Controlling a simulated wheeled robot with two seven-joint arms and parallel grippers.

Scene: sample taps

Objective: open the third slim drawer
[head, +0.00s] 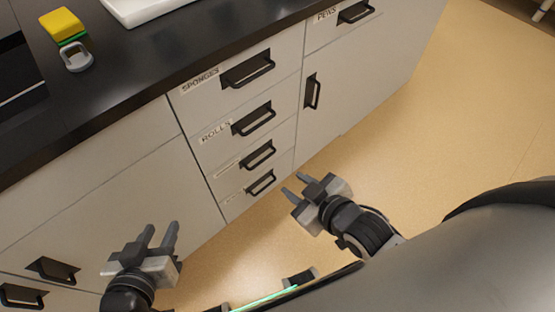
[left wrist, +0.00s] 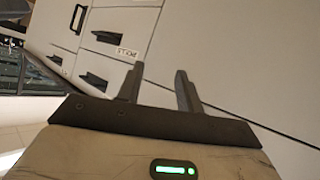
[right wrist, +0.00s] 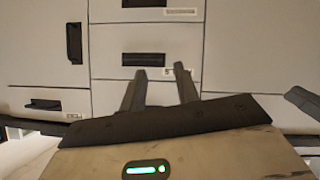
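The cabinet has a column of drawers, all closed. The third one down, with a slim front, a pale label strip and a dark pull handle (head: 258,155), sits below the ROLLS drawer (head: 254,118). Its label is too small to read. My left gripper (head: 161,231) is open and empty, before the plain cabinet front.
Above is the SPONGES drawer (head: 248,69); below is a fourth drawer (head: 261,182). A door handle (head: 313,91) and PENS drawer (head: 356,12) lie to the right. A yellow-green sponge (head: 63,25) and grey lock-shaped item (head: 76,57) sit on the dark counter. The floor is clear.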

